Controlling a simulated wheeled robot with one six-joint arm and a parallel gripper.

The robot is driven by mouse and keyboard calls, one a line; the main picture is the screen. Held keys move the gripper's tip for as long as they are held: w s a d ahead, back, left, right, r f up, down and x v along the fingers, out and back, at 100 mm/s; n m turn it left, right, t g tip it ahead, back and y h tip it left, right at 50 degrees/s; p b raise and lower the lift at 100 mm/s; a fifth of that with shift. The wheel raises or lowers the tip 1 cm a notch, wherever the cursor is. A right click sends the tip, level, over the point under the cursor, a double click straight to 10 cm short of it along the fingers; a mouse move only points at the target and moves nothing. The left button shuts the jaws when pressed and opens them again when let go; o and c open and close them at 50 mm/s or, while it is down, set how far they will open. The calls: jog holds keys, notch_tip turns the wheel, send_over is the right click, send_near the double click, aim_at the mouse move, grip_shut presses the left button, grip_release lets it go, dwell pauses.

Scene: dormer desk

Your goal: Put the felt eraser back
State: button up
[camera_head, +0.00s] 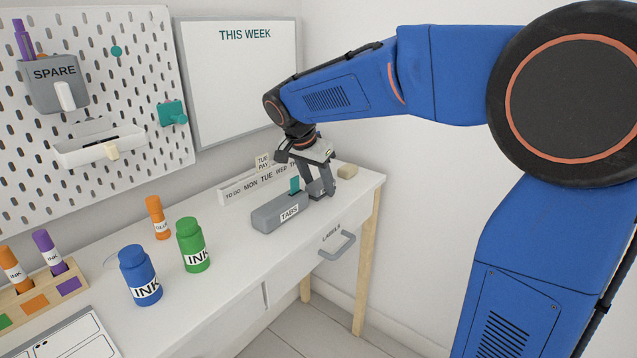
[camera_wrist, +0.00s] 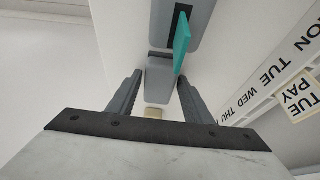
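A whiteboard (camera_head: 240,85) reading THIS WEEK stands against the wall.
A grey TABS box (camera_head: 281,212) with a teal tab (camera_head: 295,184) is close beside my fingers. A weekday strip (camera_head: 258,184) with a TUE PAY card stands behind it. Green (camera_head: 193,246) and blue (camera_head: 140,277) ink bottles stand left. A white tray (camera_head: 98,145) hangs on the pegboard.

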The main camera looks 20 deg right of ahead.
jog(key=shift+o, duration=0.3)
jog(key=v, duration=1.2)
jog(key=s+d+f+n+y, duration=0.1)
jog(key=s+d+f+n, duration=0.25)
jog(key=s, duration=0.45)
jog(key=s+d+f+n+y, duration=0.1)
jog(key=s+d+f+n, duration=0.15)
jog(key=s+d, duration=0.4)
jog(key=s+d+f+n+t+y, duration=0.1)
jog(key=s+f+n, duration=0.3)
jog(key=s+f, duration=0.8)
jog(key=shift+s+d+f+n+t+y, duration=0.3)
jog(key=shift+s+n+t+y, duration=0.15)
jog(key=shift+s, duration=1.35)
jog(key=shift+r, duration=0.1)
